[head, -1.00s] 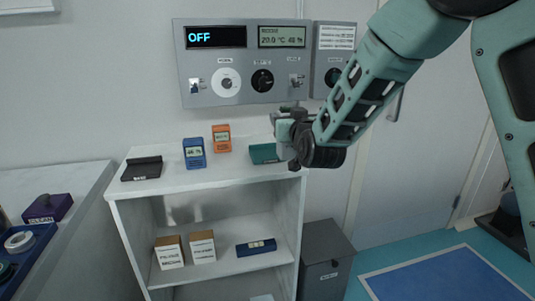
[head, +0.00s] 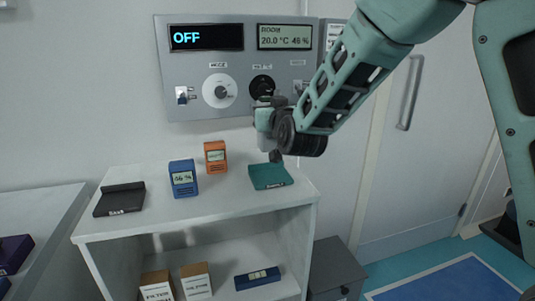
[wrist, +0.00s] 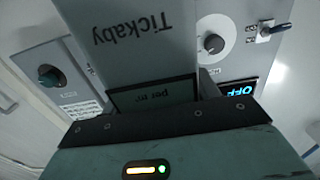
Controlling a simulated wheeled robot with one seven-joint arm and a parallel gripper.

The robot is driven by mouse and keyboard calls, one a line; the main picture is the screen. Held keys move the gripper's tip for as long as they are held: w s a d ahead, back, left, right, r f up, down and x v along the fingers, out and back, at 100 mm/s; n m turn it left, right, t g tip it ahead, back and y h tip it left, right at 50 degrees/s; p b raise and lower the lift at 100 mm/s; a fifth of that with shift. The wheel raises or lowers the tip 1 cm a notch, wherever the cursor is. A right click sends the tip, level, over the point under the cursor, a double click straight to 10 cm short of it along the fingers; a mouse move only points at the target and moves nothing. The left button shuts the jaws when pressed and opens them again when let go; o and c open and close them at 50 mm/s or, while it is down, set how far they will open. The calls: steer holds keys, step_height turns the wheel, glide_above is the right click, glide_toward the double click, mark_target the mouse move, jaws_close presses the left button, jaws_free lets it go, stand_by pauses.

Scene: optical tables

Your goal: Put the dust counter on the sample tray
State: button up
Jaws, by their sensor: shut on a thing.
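My gripper (head: 272,132) is shut on a grey box-shaped device, which I take to be the dust counter (wrist: 140,40). In the wrist view it bears the upside-down word "Tickaby" and a dark display reading something like "per m³". In the head view only a small grey part of it (head: 263,120) shows beside my wrist. A teal tray (head: 268,178) with a raised back lies on the shelf top, below my gripper in the picture. Its small label may read "Sample". The held device appears apart from the tray.
A black tray-like holder (head: 118,200), a blue meter (head: 183,179) and an orange meter (head: 215,157) stand on the white shelf unit (head: 210,213). Boxes sit on the lower shelf. A control panel (head: 205,75) reading "OFF" is on the wall behind.

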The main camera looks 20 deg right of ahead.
mark_target(269, 138)
steer(key=shift+f, duration=3.9)
steer(key=shift+f, duration=0.2)
steer(key=o, duration=1.3)
steer(key=shift+o, duration=0.2)
